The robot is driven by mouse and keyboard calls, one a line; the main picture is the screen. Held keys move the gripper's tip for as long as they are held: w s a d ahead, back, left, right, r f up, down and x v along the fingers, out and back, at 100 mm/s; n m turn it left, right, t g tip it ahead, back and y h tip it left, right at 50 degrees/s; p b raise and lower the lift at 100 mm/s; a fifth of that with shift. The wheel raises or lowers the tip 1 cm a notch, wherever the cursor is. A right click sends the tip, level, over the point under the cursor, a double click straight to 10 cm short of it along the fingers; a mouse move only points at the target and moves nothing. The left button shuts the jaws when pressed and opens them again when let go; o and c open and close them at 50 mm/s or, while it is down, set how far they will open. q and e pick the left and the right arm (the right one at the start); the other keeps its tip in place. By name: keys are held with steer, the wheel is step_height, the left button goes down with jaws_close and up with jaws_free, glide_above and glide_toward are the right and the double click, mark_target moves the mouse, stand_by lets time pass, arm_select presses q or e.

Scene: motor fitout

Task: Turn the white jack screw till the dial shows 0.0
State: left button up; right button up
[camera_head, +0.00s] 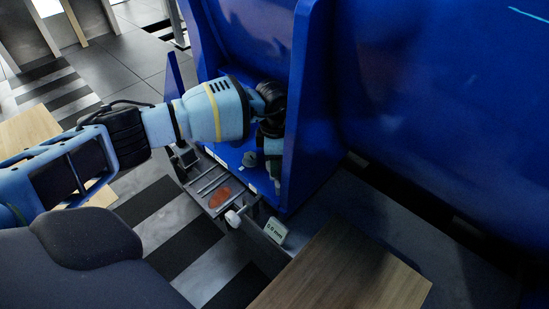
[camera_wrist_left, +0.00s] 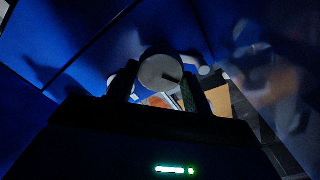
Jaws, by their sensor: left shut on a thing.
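The white jack screw (camera_head: 233,219) sticks out at the front edge of the grey bracket by the blue housing. The small dial (camera_head: 276,231) sits right of it; its small digits seem to read 0.0 mm. My left arm reaches in from the left, and its gripper (camera_head: 272,165) points down between the blue walls, apart from the white screw. Its fingertips are mostly hidden in the head view. In the left wrist view the left gripper (camera_wrist_left: 160,92) is shut on a round grey knob (camera_wrist_left: 160,72) with a dark mark. My right gripper is not in view.
Tall blue housing walls (camera_head: 306,110) stand close around the left gripper. A grey bolt-like part (camera_head: 250,160) sits on the blue floor between them. A slotted metal tray with an orange-red patch (camera_head: 219,197) lies in front. A wooden board (camera_head: 345,270) is at the bottom right.

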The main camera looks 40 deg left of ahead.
arm_select(q)
steer(key=shift+s+f, duration=0.1)
steer(key=shift+f, duration=0.1)
steer(key=o, duration=0.9)
steer(key=shift+o, duration=0.4)
steer(key=shift+r, duration=0.1)
